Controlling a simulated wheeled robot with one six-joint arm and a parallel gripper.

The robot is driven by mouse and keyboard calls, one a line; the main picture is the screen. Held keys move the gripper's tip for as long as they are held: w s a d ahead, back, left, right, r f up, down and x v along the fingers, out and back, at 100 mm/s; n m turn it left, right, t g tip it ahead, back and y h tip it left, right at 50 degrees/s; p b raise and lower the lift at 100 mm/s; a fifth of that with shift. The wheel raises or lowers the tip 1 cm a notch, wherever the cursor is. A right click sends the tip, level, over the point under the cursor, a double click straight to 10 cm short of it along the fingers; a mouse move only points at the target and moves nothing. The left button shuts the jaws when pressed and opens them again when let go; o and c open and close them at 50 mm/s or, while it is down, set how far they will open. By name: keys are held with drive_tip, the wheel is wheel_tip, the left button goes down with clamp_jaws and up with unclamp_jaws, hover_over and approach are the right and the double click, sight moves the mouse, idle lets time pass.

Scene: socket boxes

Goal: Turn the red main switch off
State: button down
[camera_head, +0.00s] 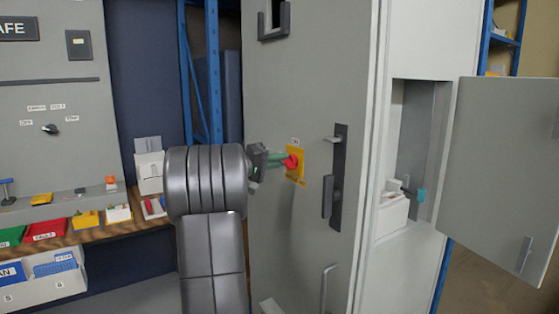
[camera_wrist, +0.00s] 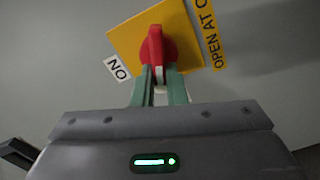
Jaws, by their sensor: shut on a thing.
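The red main switch (camera_head: 291,161) is a red rotary handle on a yellow plate (camera_head: 298,170), mounted on the grey cabinet door (camera_head: 270,90). In the wrist view the red handle (camera_wrist: 156,46) stands in the middle of the yellow plate (camera_wrist: 125,42), beside a white "ON" label (camera_wrist: 118,69). My gripper (camera_head: 283,160) reaches the switch from the left in the head view. Its two green fingers (camera_wrist: 159,78) are shut on the red handle's near end in the wrist view. The handle's exact setting is hard to read.
A dark door handle (camera_head: 335,180) is just right of the switch. An open cabinet door (camera_head: 500,170) stands out at the far right, beside a compartment with a white box (camera_head: 391,214). A workbench with coloured bins (camera_head: 46,229) is at left.

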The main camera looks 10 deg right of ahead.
drive_tip(key=shift+f+n+p, duration=0.15)
drive_tip(key=shift+n+p, duration=0.1)
drive_tip(key=shift+n, duration=0.8)
drive_tip(key=shift+f+n+p, duration=0.15)
drive_tip(key=shift+n+p, duration=0.05)
drive_tip(key=shift+n, duration=0.85)
drive_tip(key=c, duration=1.5)
unclamp_jaws()
drive_tip(key=shift+o, duration=0.2)
drive_tip(key=shift+a, duration=0.1)
drive_tip(key=v, duration=1.3)
drive_tip(key=shift+a, duration=0.3)
